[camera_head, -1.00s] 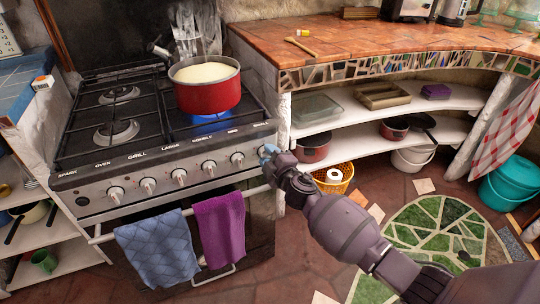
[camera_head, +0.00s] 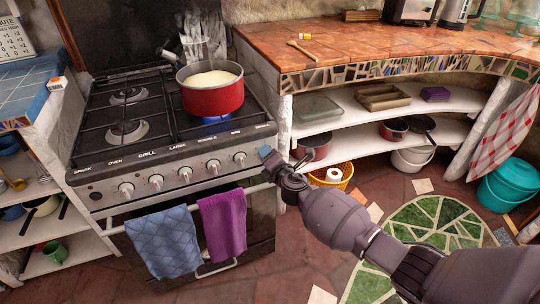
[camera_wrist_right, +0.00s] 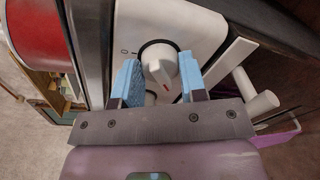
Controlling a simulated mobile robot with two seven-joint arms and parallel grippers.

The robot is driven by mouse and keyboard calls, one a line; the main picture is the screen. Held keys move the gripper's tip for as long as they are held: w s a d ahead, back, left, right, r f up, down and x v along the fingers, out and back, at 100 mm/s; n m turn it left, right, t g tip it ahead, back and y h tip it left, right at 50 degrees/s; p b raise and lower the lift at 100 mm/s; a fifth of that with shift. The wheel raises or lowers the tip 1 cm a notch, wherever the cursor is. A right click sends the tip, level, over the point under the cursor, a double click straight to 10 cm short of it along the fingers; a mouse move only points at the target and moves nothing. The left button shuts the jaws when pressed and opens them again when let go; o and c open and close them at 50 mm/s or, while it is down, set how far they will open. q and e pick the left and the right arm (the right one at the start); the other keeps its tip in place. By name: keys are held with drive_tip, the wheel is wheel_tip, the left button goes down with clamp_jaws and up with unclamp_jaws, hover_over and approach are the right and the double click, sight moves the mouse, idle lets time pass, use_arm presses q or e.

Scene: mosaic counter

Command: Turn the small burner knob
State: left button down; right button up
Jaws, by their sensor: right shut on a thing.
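The small burner knob (camera_wrist_right: 160,65) is the rightmost knob on the front panel of the stove (camera_head: 172,172). In the wrist view it is white, with a red mark on its lower right side. My right gripper (camera_head: 267,153) is at that knob and covers it in the head view. In the wrist view its two blue fingertips (camera_wrist_right: 160,82) sit on either side of the knob, shut on it. The knob's lower part is partly hidden by the gripper. My left gripper is not in view.
A red pot (camera_head: 211,99) with pale contents stands on a burner with a blue flame (camera_head: 215,120). A blue towel (camera_head: 162,243) and a purple towel (camera_head: 223,222) hang on the oven rail. Shelves with pans (camera_head: 313,147) stand right of the stove.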

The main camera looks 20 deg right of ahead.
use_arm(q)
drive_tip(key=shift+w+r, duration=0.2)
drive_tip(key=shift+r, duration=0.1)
use_arm(e)
drive_tip(key=shift+n, duration=0.8)
drive_tip(key=o, duration=0.9)
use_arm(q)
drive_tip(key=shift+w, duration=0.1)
use_arm(e)
drive_tip(key=shift+s, duration=0.1)
drive_tip(key=shift+s+r+p, duration=0.1)
drive_tip(key=shift+s+p, duration=0.15)
drive_tip(key=shift+p, duration=0.05)
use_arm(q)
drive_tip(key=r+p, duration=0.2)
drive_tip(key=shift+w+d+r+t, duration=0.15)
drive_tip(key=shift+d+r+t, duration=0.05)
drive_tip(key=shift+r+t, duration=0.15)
use_arm(e)
drive_tip(key=s, duration=0.6)
drive_tip(key=s+r, duration=0.1)
drive_tip(key=s, duration=0.3)
drive_tip(key=shift+d, duration=0.3)
